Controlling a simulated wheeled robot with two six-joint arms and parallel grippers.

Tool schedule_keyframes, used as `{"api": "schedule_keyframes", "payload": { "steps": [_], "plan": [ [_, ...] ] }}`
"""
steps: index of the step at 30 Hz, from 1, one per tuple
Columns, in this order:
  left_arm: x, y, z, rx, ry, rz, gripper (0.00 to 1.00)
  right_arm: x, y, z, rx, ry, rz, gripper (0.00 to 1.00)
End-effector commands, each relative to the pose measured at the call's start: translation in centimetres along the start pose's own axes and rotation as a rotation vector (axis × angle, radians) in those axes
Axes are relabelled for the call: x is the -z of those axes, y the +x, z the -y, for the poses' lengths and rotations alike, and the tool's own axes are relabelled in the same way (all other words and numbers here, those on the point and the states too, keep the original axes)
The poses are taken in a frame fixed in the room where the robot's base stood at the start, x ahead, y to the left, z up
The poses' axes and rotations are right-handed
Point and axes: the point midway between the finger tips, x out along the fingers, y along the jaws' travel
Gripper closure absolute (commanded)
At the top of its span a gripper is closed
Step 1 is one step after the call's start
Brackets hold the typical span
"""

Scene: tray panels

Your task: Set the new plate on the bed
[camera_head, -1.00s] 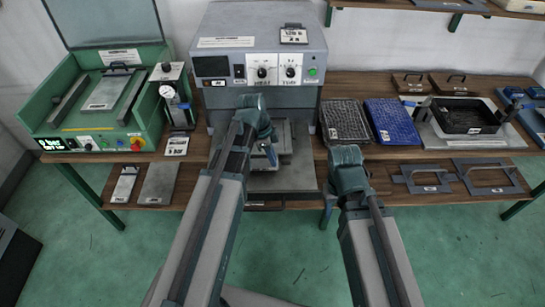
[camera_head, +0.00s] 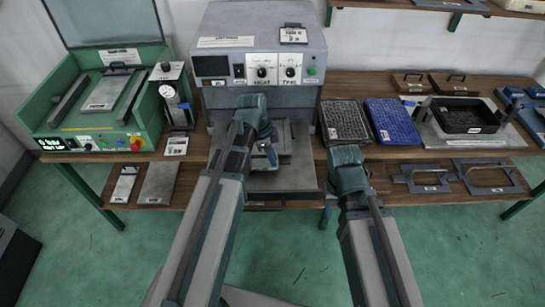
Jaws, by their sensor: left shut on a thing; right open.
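My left gripper (camera_head: 270,158) reaches into the open front of the grey press in the middle. It is shut on a small light-coloured piece, mostly hidden by my wrist; I cannot tell whether this is the new plate. A flat grey bed (camera_head: 288,178) lies in the press under and in front of it. I cannot tell whether the held piece touches the bed. My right gripper (camera_head: 329,212) is open and empty near the table's front edge, right of the press. Two flat grey plates, a smaller one (camera_head: 124,187) and a larger one (camera_head: 159,183), lie on the lower left ledge.
A green machine (camera_head: 50,125) with a raised lid and a handled plate (camera_head: 110,92) stands at the left. A gauge unit (camera_head: 170,95) is beside it. A dark mesh tray (camera_head: 344,122), a blue tray (camera_head: 392,122) and a black tray (camera_head: 465,116) stand right. Handled frames (camera_head: 488,178) lie lower right.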

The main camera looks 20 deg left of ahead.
Motion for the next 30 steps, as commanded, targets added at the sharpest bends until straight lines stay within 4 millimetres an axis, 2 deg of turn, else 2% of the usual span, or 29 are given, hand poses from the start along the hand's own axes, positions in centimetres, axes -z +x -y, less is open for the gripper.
{"api": "schedule_keyframes", "payload": {
  "steps": [21,30],
  "plan": [
    [-0.5,1.9,0.0,0.002,0.001,0.000,1.00,0.1,2.0,0.2,0.000,0.000,0.000,0.55],
    [-0.5,2.1,0.0,0.002,0.001,0.000,1.00,0.1,2.1,0.2,0.000,0.000,0.000,0.55]
  ]
}}
